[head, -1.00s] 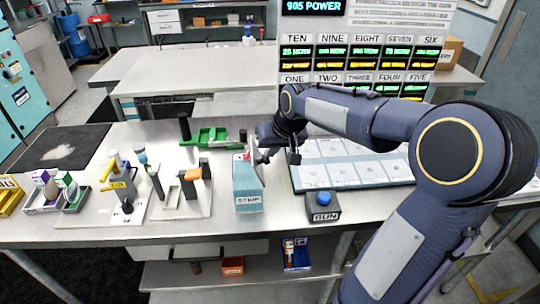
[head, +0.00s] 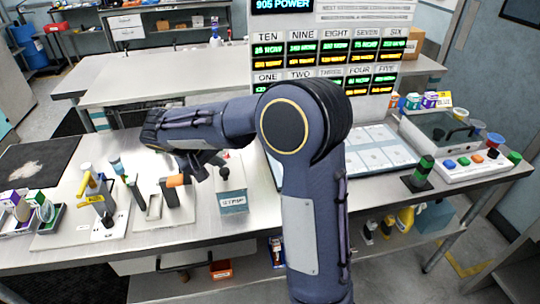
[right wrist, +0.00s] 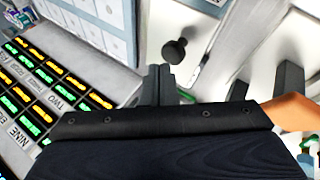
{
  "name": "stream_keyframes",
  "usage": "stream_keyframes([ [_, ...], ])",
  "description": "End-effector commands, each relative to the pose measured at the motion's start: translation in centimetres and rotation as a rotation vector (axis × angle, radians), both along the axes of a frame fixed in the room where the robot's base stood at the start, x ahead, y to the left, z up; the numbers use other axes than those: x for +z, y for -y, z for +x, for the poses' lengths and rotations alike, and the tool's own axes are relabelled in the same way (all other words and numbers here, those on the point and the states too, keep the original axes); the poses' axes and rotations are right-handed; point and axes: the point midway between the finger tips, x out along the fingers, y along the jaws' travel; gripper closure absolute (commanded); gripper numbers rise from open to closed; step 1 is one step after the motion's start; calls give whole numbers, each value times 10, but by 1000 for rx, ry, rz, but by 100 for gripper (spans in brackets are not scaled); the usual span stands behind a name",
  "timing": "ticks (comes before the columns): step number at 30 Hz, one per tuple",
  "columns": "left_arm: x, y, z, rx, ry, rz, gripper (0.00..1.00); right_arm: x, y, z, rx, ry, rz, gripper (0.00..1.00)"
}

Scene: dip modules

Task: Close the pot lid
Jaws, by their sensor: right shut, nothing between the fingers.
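The pot is a small pale-blue box with a printed label (head: 233,203), standing near the bench's front edge in the head view. Its grey lid (head: 234,183) appears to lie flat across the top, with a black round knob (head: 224,173) standing up from it. The knob also shows in the right wrist view (right wrist: 174,50). My right gripper (head: 203,168) is up and to the left of the pot, apart from it. Its fingers (right wrist: 159,84) are shut and empty. My left gripper is not in view.
A stand with an orange-topped post (head: 177,181) is close left of the pot, and a yellow-handled tool (head: 95,183) stands farther left. A white button panel (head: 470,166) and a green-topped block (head: 422,170) are at the right. My right arm hides the bench's middle.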

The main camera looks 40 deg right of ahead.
Motion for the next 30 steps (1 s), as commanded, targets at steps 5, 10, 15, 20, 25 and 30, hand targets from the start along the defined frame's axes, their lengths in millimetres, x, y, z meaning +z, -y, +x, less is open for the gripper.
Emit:
stream_keyframes([
  [5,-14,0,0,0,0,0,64,-14,-9,5,2,-1,2,100],
  [10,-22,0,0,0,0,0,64,-20,-14,9,1,1,4,100],
  [15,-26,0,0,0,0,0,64,-24,-17,10,2,0,4,100],
  [20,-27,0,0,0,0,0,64,-25,-18,11,1,-1,5,100],
  [25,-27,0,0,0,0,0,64,-26,-19,11,2,0,6,100],
  [30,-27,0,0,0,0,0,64,-26,-19,11,1,-1,6,100],
])
